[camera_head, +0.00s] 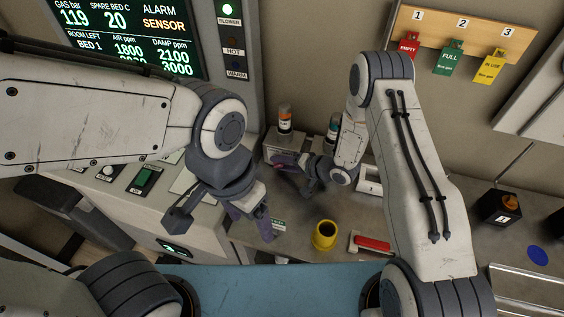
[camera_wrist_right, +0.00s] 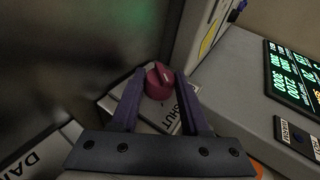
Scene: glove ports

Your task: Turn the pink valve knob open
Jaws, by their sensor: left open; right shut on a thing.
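The pink valve knob (camera_wrist_right: 158,82) shows in the right wrist view, round with a raised ridge, on a pale panel with the word SHUT beside it. My right gripper (camera_wrist_right: 160,88) is shut on the knob, with one purple finger on each side. In the head view my right gripper (camera_head: 284,163) reaches left to the bench's back, and its fingers mostly hide the knob. My left gripper (camera_head: 254,222) is open and empty in the head view, low over the left part of the bench.
A yellow cup (camera_head: 325,236) and a red-handled item (camera_head: 372,244) stand on the bench. Small bottles (camera_head: 285,120) are behind my right gripper. A lit screen (camera_head: 130,38) is at the back left. Hanging tags (camera_head: 448,58) are at the back right.

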